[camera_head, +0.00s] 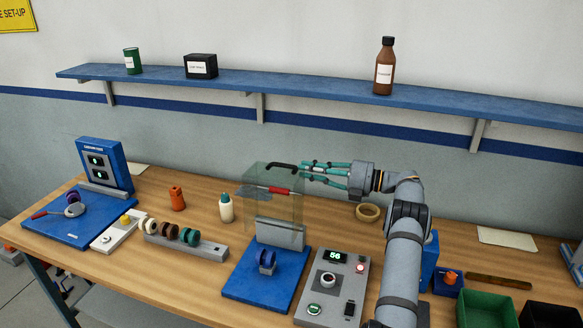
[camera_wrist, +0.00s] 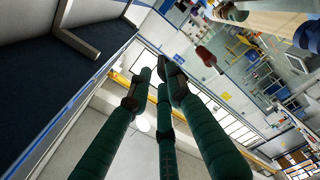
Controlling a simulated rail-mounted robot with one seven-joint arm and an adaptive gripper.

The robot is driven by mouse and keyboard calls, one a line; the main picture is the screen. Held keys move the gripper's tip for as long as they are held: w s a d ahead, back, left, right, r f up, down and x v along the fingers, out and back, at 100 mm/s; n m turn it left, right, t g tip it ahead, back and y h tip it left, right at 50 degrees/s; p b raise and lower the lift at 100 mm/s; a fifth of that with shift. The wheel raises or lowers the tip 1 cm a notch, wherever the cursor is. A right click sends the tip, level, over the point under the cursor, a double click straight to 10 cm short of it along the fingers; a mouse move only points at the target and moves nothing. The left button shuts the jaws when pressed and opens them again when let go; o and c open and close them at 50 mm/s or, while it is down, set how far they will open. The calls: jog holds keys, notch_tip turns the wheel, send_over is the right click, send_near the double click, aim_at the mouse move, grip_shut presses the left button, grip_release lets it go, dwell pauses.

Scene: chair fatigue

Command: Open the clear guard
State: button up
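The clear guard (camera_head: 256,205) is a see-through box shape above the rear of a blue base (camera_head: 252,290); I cannot tell how far it is swung. A black handle (camera_head: 280,165) shows at its top. A grey plate (camera_head: 281,234) and a blue roller (camera_head: 266,258) are at the base below. My gripper (camera_head: 305,170) has long teal fingers pointing left, with tips just right of the handle. In the wrist view the fingers (camera_wrist: 158,70) are partly spread with nothing seen between them. I cannot tell whether they touch the handle.
A grey control box (camera_head: 335,285) with a display stands right of the base. A white bottle (camera_head: 226,208), an orange bottle (camera_head: 177,198) and a spool rack (camera_head: 186,242) are to the left. A tan ring (camera_head: 368,213) lies below my wrist. A blue shelf (camera_head: 320,92) runs along the wall.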

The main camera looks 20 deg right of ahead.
jog(key=shift+v, duration=1.5)
jog(key=shift+a, duration=0.1)
jog(key=x, duration=1.2)
jog(key=shift+a, duration=0.1)
jog(key=shift+s+r, duration=0.1)
jog(key=shift+s, duration=0.05)
